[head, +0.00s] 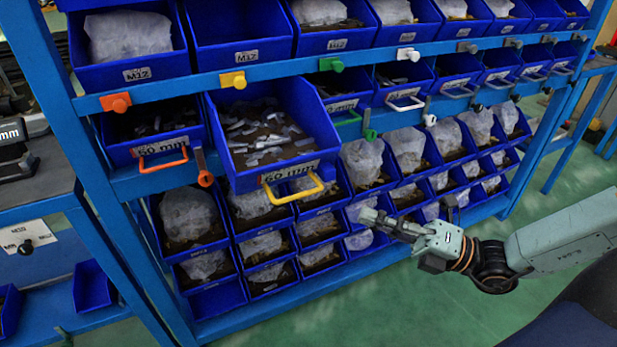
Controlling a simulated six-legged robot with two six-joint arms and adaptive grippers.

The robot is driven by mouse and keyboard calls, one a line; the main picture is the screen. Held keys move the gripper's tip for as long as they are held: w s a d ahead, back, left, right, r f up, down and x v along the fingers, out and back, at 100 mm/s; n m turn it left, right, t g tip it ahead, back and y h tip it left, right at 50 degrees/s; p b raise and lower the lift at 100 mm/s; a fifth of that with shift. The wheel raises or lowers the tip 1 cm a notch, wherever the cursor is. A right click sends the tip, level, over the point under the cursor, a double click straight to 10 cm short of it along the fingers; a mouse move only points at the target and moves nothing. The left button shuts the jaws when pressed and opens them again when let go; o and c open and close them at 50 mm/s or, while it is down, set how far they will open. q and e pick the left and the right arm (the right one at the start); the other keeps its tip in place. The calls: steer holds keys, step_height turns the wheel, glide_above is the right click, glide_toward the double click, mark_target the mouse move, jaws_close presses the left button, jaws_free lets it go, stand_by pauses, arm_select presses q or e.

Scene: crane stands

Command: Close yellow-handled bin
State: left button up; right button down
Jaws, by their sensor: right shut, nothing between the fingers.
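The yellow-handled bin (317,165) is blue, holds small metal parts, and sticks out of its shelf row well past the bins beside it. Its yellow handle (292,191) hangs at the lower front, below a label reading 60 mm. My right gripper (374,218) comes in from the right and is shut and empty. In the picture it is right of and a little below the yellow handle, apart from it, over the lower bins. My left gripper is not in view.
An orange-handled bin (120,150) sits to the left and a green-handled bin (342,103) to the right, both farther in. Lower bins (216,300) fill the blue rack (216,85) below. Green floor (430,310) is clear in front.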

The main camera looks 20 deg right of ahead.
steer(key=b, duration=0.6)
glide_toward(292, 163)
steer(key=a+f, duration=0.1)
steer(key=a, duration=0.2)
steer(key=shift+w+a+r+m+y+b, duration=0.15)
steer(key=shift+w+a+r+b, duration=0.25)
steer(key=shift+w+b, duration=0.15)
steer(key=shift+w+a+r+m+y+b, duration=0.15)
steer(key=shift+w+a+r+b, duration=0.2)
steer(key=shift+w, duration=0.25)
steer(key=shift+w+d+r, duration=0.1)
steer(key=shift+w+r, duration=0.1)
steer(key=shift+w, duration=0.4)
steer(key=shift+w+r, duration=0.1)
steer(key=shift+r, duration=0.1)
steer(key=shift+w+b, duration=0.15)
steer(key=shift+b, duration=0.2)
